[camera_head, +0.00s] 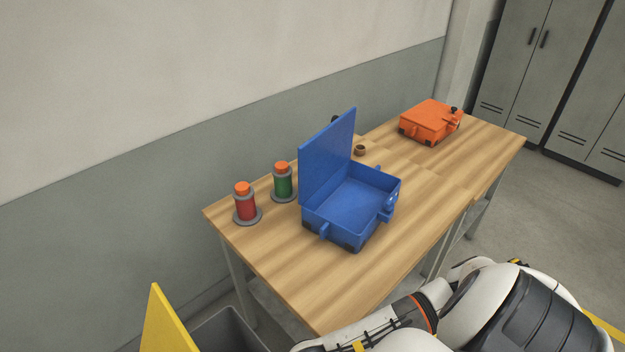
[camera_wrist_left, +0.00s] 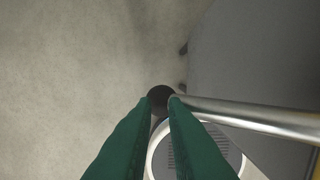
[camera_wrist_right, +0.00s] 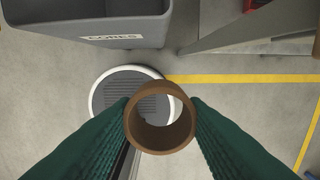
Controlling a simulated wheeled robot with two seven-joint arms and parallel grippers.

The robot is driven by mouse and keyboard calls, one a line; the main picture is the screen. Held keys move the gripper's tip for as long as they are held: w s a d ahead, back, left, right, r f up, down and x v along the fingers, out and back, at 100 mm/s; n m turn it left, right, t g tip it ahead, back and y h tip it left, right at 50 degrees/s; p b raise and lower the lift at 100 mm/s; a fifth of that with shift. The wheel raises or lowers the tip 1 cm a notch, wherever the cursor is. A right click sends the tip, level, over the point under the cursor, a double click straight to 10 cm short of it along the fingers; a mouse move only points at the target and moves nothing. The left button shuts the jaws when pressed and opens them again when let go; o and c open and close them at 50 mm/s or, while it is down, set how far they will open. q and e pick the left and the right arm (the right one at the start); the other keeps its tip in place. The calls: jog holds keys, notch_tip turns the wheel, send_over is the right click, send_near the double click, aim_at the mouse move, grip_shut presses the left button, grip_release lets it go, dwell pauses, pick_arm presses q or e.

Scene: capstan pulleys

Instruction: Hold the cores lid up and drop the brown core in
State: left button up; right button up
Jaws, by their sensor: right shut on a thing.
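My right gripper (camera_wrist_right: 160,112) is shut on a brown core (camera_wrist_right: 133,117), a hollow ring seen end-on in the right wrist view. A grey bin marked CORES (camera_wrist_right: 130,30) lies at the top left there, apart from the core. In the head view a grey bin (camera_head: 232,330) with a raised, tilted yellow lid (camera_head: 163,320) shows at the bottom left; its label is not visible. My left gripper (camera_wrist_left: 160,100) has its fingers a little apart at a black knob (camera_wrist_left: 161,93) on a metal rod (camera_wrist_left: 250,115). I cannot tell whether they grip it. Neither gripper shows in the head view.
A wooden table (camera_head: 410,215) holds an open blue box (camera_head: 350,205), a red spool (camera_head: 245,204), a green spool (camera_head: 283,184), a small brown ring (camera_head: 360,150) and an orange box (camera_head: 431,121). Grey lockers (camera_head: 540,60) stand behind. Yellow tape (camera_wrist_right: 240,78) marks the open floor.

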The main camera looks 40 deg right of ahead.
jog(key=w+a+f, duration=0.1)
jog(key=w+a, duration=0.3)
jog(key=w, duration=0.6)
jog(key=shift+w+a+f, duration=0.5)
jog(key=shift+w+f, duration=0.25)
jog(key=shift+w, duration=0.9)
jog(key=shift+w+a+f, duration=0.45)
jog(key=shift+w+f, duration=0.25)
jog(key=shift+w, duration=0.9)
jog(key=shift+w+a+f, duration=0.5)
jog(key=shift+w+f, duration=0.25)
jog(key=shift+w, duration=0.9)
jog(key=o, duration=1)
jog(key=shift+r, duration=4)
pick_arm(q)
notch_tip(320, 180, up, 15)
jog(key=d, duration=0.1)
